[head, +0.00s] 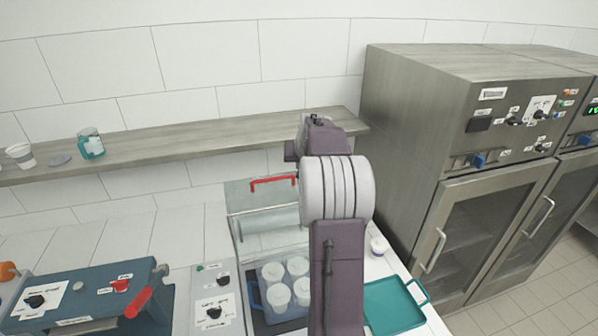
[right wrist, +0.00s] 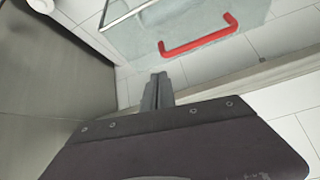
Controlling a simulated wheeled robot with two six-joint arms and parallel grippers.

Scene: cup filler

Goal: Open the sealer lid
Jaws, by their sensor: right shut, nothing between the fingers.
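The clear sealer lid (head: 240,200) stands raised and tilted back behind the cup tray, with a red handle (head: 273,182) along its top edge. In the right wrist view the red handle (right wrist: 198,36) lies just beyond and to the right of my fingertips, with a gap between. My right gripper (head: 316,119) is shut and empty. It also shows in the right wrist view (right wrist: 158,78). My right arm hides the lid's right part in the head view. Several white cups (head: 279,294) sit in a dark tray below the lid. My left gripper is out of view.
A wall shelf (head: 200,146) runs behind, holding a cup (head: 91,143). Steel cabinets (head: 430,120) stand close on the right. A blue machine (head: 85,290) with a red grip and a grey control box (head: 215,300) are at left. A teal tray (head: 392,306) lies right of my arm.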

